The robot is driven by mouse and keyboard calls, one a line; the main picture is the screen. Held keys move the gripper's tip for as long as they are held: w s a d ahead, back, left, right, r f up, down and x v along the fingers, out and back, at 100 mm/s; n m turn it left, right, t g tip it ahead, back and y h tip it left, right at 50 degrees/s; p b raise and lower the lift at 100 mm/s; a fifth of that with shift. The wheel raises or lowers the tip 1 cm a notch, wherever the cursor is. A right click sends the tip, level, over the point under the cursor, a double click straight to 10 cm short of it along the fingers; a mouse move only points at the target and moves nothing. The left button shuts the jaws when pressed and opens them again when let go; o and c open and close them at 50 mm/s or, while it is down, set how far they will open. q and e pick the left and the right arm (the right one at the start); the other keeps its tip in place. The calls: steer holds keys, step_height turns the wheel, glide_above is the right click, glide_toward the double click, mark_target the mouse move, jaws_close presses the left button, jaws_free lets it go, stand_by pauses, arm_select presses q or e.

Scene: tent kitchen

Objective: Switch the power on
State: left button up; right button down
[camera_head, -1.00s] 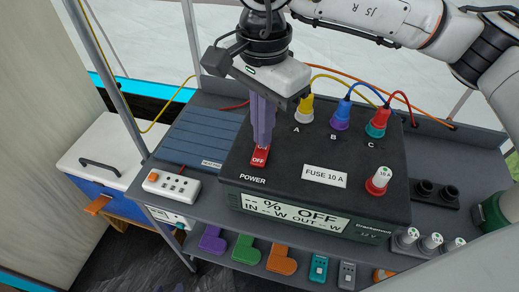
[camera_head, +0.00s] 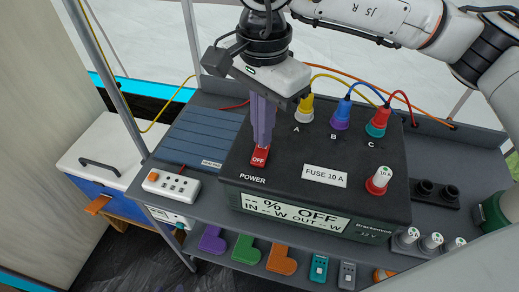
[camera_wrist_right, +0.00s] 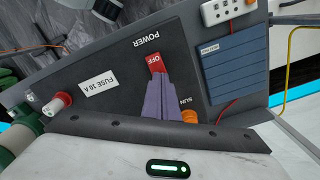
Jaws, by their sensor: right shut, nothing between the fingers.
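The black power box (camera_head: 345,165) stands on the grey shelf, and its display (camera_head: 295,213) reads OFF. The red POWER switch (camera_head: 260,156) is at its left front, with OFF showing on it. My right gripper (camera_head: 261,146) points down with its purple fingers shut and empty, the tips at the far edge of the switch. In the right wrist view the switch (camera_wrist_right: 156,63) shows just beyond the fingertips (camera_wrist_right: 158,76). I cannot tell whether the tips touch it. My left gripper is not in view.
Yellow, blue and red plugs (camera_head: 341,114) with cables stand at the back of the box. A red-based fuse (camera_head: 378,180) rises at its right. A white socket strip (camera_head: 171,186) and a blue panel (camera_head: 200,137) lie to the left. Coloured pieces sit on the lower shelf.

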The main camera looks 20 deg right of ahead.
steer(key=shift+f+b, duration=0.65)
steer(key=shift+f, duration=0.15)
steer(key=shift+r, duration=0.15)
step_height(320, 180, up, 7)
steer(key=p, duration=0.4)
stand_by(0.5)
stand_by(0.4)
